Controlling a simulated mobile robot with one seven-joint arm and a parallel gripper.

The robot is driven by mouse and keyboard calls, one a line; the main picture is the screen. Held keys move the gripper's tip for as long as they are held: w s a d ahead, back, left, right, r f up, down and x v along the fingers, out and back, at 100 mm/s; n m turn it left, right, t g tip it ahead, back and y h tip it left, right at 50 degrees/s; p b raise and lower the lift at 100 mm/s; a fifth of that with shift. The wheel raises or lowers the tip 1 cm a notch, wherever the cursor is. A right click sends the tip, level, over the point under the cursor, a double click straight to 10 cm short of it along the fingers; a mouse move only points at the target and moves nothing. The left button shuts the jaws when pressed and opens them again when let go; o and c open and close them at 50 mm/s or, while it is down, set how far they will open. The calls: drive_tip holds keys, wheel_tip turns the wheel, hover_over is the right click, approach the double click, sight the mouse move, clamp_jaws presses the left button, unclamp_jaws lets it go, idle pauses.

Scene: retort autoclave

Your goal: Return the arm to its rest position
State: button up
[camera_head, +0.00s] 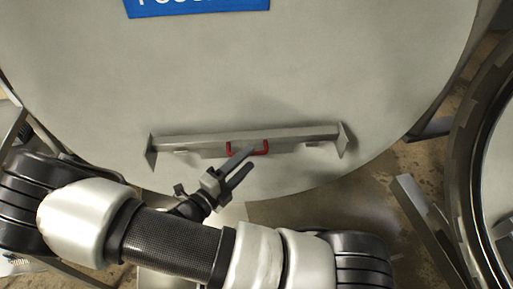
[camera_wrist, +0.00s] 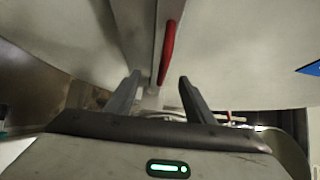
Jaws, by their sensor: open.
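My gripper (camera_head: 239,164) is open, with its fingers just in front of a red handle (camera_head: 262,148) on a grey horizontal bar (camera_head: 200,138). In the wrist view, my gripper (camera_wrist: 158,85) shows its two fingers apart, with nothing held between them. There the red handle (camera_wrist: 168,50) runs upright beside the bar, just beyond the fingertips. I cannot tell whether a finger touches the handle. My arm stretches across the lower part of the head view.
The bar is fixed low on a large round pale door (camera_head: 300,70) with a blue sign (camera_head: 197,5). A dark-rimmed round opening (camera_head: 462,180) stands at the right. A grey metal beam (camera_head: 420,215) and brown floor (camera_head: 350,205) lie at the lower right.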

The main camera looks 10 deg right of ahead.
drive_tip(key=p+v, duration=0.1)
drive_tip(key=v, duration=0.9)
drive_tip(key=shift+r, duration=0.1)
drive_tip(key=s+d+r+n+g+y, duration=0.25)
drive_tip(key=d+r+n+y, duration=0.25)
drive_tip(key=r+n, duration=0.4)
drive_tip(key=s+d+r+n+g+y, duration=0.1)
drive_tip(key=s+d+r+n+y, duration=0.25)
drive_tip(key=r+n, duration=0.65)
drive_tip(key=s+d+r+n+g+y, duration=0.2)
drive_tip(key=d+r+n+y, duration=0.3)
drive_tip(key=r+n, duration=0.4)
wheel_tip(320, 180, up, 23)
drive_tip(key=p, duration=2.3)
drive_tip(key=shift+w, duration=0.25)
